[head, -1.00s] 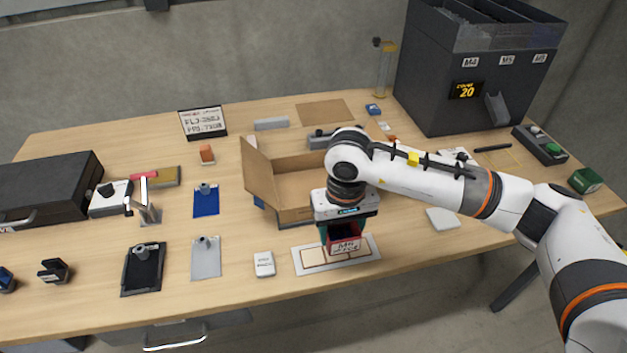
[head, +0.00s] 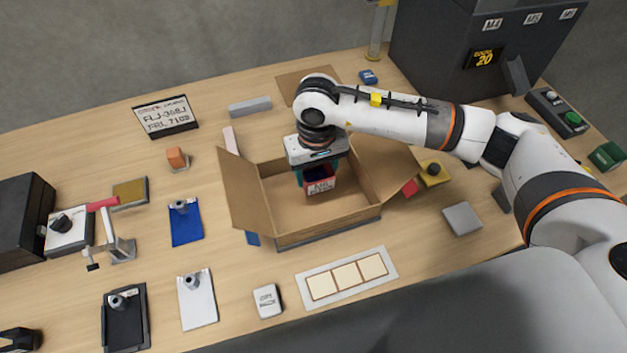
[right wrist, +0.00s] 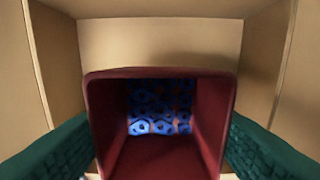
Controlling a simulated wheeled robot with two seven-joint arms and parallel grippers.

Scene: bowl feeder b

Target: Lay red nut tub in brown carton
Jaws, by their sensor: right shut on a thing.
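The red nut tub (head: 320,186) is held by my right gripper (head: 319,176), whose fingers close on its two sides. In the right wrist view the tub (right wrist: 160,165) is open towards the camera, with blue nuts inside; the green fingers press on its left and right. The brown carton (head: 330,229) stands open on the table with flaps spread left and right. The tub is over or inside the carton, within its walls; I cannot tell whether it touches the floor. Carton walls (right wrist: 160,45) surround it in the wrist view. My left gripper is not in view.
A white mat with three squares (head: 346,278) lies empty in front of the carton. A grey feeder (head: 460,60) stands at the back right. A grey block (head: 462,219) lies right of the carton.

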